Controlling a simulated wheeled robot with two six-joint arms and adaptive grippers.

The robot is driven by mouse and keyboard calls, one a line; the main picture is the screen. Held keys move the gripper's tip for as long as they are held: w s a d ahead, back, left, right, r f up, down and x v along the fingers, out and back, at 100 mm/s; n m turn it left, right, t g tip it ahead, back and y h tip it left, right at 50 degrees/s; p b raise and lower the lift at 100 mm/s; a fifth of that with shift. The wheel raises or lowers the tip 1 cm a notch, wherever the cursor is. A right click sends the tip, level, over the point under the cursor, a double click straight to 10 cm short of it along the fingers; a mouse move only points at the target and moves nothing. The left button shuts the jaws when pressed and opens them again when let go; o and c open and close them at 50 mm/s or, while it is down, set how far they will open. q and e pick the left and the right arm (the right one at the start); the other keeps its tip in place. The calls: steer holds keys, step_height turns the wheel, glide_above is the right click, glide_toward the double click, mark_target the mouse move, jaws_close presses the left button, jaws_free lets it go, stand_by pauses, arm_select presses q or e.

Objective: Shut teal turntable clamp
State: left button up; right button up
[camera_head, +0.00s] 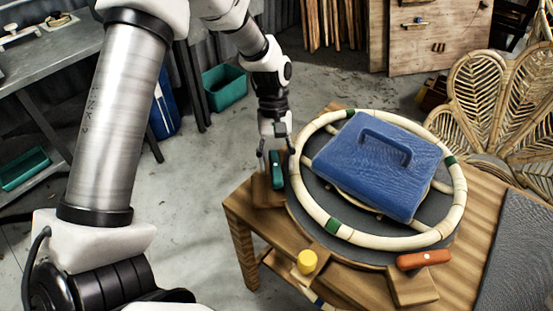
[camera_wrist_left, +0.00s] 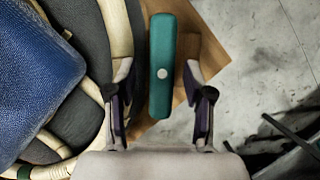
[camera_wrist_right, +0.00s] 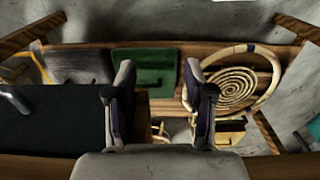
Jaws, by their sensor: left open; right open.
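The teal clamp (camera_wrist_left: 162,65) is a flat rounded bar with a pale pivot dot, on a wooden block (camera_wrist_left: 190,50) at the left edge of the turntable. It also shows in the head view (camera_head: 276,170). My left gripper (camera_head: 275,158) is open above it. In the left wrist view the gripper's fingers (camera_wrist_left: 164,92) stand on both sides of the clamp, with gaps. The dark round turntable (camera_head: 310,205) carries a rattan ring (camera_head: 312,213) with green bands. My right gripper (camera_wrist_right: 158,100) is open and empty, and shows only in the right wrist view.
A blue block with a handle (camera_head: 365,165) lies within the ring. An orange clamp (camera_head: 423,259) and a yellow knob (camera_head: 306,262) sit at the turntable's near edge. A rattan chair back (camera_head: 490,100) stands right. A shelf with a coiled spiral (camera_wrist_right: 235,88) lies below my right gripper.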

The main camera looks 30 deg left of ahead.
arm_select(q)
steer(key=shift+s, duration=0.2)
jaws_close()
steer(key=shift+r, duration=0.1)
